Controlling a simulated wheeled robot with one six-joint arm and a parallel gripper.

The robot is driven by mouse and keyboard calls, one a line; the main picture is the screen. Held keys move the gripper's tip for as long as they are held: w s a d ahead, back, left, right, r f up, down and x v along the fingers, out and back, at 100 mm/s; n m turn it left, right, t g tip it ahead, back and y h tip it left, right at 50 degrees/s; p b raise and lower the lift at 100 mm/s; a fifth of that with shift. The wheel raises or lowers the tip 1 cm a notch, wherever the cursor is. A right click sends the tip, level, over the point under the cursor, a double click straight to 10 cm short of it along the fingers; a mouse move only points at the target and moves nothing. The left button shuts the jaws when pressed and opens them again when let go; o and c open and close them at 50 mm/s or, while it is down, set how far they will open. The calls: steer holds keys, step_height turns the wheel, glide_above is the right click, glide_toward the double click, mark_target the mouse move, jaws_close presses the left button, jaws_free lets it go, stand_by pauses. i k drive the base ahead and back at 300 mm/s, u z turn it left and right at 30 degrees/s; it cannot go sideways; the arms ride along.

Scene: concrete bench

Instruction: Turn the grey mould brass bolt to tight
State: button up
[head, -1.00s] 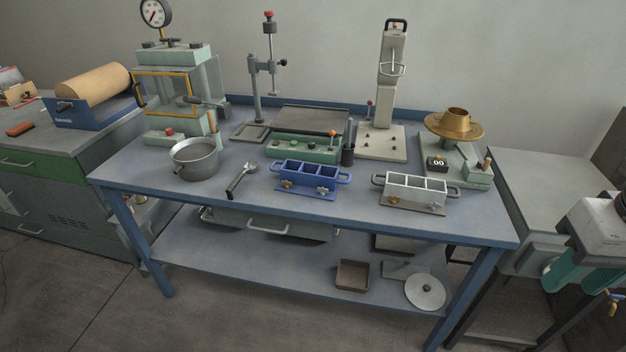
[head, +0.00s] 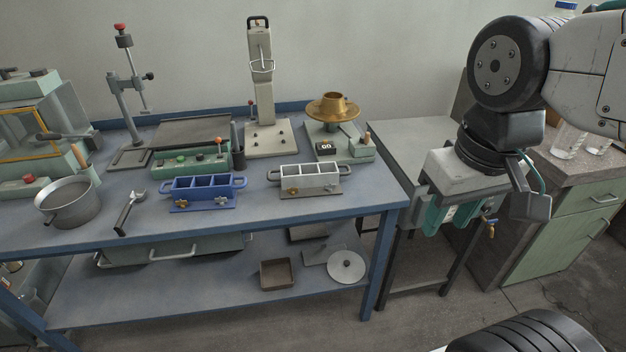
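The grey mould (head: 322,171) stands near the front right of the blue bench in the head view. It is a three-compartment box with end handles on a flat base plate. Its brass bolt (head: 293,191) is on the left of its front face; how far it is turned is too small to tell. A grey bolt (head: 338,186) is on the right of the same face. My gripper (head: 449,218) hangs right of the bench, apart from the mould, with its teal fingers pointing down. The fingers look spread and nothing shows between them.
A blue mould (head: 203,184) with similar bolts stands left of the grey one. A wrench (head: 129,212) and a metal pot (head: 70,203) lie further left. Behind stand a brass-topped flow table (head: 333,108) and a tall pale tester (head: 262,90). The bench front before the grey mould is clear.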

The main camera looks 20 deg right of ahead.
mark_target(310, 179)
steer(key=z, duration=0.05)
steer(key=k, duration=0.55)
steer(key=u, duration=0.8)
steer(key=i, duration=1.3)
steer(key=z, duration=0.9)
